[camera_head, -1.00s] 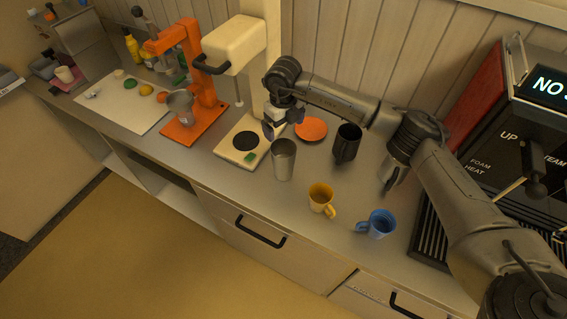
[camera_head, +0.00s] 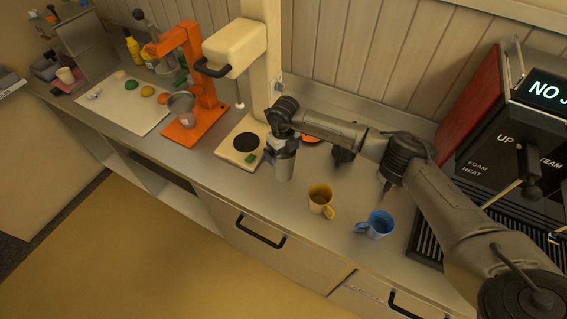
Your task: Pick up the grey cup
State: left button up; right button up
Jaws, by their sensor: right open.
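The grey cup (camera_head: 284,171) stands upright on the metal counter, in front of the cream machine's base. My right gripper (camera_head: 280,153) is open and right over the cup's upper part. Its fingers hide the cup's rim, and I cannot tell whether they touch it. My left gripper is not in view.
A yellow mug (camera_head: 320,202) and a blue mug (camera_head: 377,225) stand to the right, nearer the counter's front edge. A dark mug (camera_head: 343,157) and an orange plate (camera_head: 311,139) are partly hidden behind my right arm. The cream machine (camera_head: 237,52) stands close behind on the left.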

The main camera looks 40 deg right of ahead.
jog(key=shift+f, duration=0.2)
jog(key=shift+c, duration=0.3)
jog(key=c, duration=1.1)
jog(key=shift+o, duration=0.2)
jog(key=shift+r, duration=0.15)
